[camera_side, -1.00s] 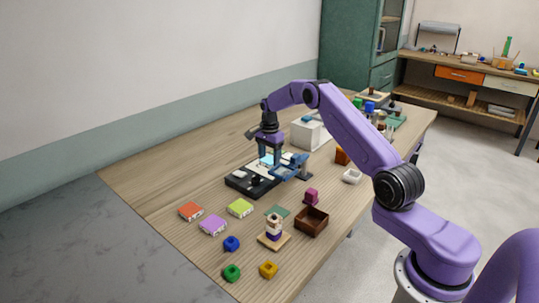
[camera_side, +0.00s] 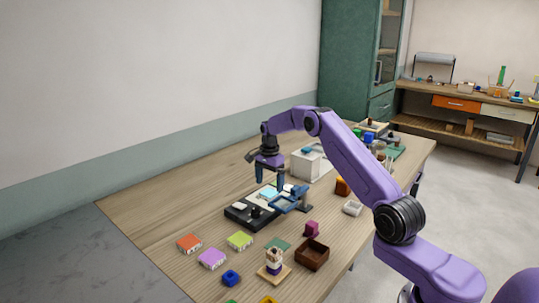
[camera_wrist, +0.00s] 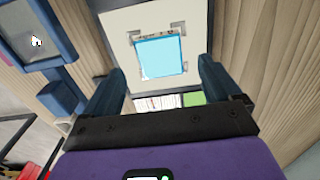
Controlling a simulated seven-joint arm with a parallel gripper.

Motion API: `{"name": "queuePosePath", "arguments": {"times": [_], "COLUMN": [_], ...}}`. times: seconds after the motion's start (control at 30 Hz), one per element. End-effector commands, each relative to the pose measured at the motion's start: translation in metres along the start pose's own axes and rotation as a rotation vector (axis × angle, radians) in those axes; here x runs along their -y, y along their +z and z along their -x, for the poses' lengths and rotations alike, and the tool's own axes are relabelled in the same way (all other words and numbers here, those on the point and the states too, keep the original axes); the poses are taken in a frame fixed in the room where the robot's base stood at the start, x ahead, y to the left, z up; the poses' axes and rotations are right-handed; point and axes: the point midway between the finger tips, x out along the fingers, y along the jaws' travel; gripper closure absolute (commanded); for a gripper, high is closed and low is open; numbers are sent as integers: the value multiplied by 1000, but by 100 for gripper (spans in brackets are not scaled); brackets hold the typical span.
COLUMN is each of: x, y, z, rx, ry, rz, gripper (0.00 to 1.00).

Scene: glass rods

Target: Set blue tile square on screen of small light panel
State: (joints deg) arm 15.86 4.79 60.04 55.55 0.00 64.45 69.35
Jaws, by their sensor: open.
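The light blue tile (camera_wrist: 162,57) lies flat on the pale square face of the small light panel (camera_wrist: 117,50), inside its corner brackets. In the wrist view its edges look roughly in line with the panel; I cannot tell how exactly. In the side view the tile (camera_side: 268,192) shows at the back end of a black unit (camera_side: 237,217). My gripper (camera_side: 270,180) is open above the tile, pointing down. In the wrist view its two fingers (camera_wrist: 162,85) stand apart on either side of the tile, with nothing held between them.
A blue frame on a stand (camera_side: 288,202) is close on the right of the panel. A white box (camera_side: 307,163) stands behind. Orange (camera_side: 189,243), purple (camera_side: 211,258) and lime (camera_side: 239,241) tiles lie in front, with a brown tray (camera_side: 312,254) to the right. Table to the left is clear.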

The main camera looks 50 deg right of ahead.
Motion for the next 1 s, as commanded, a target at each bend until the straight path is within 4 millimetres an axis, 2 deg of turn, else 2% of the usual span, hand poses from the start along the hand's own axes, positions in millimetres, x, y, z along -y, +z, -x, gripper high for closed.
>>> {"name": "queuePosePath", "arguments": {"times": [0.1,0.53,0.73,1.0], "x": [1,0,1,0], "y": [0,0,0,3], "z": [28,115,134,141], "rx": [-2,-2,-1,0], "ry": [-6,-5,-3,-1], "rz": [0,0,0,11], "gripper": [9,9,9,9]}}
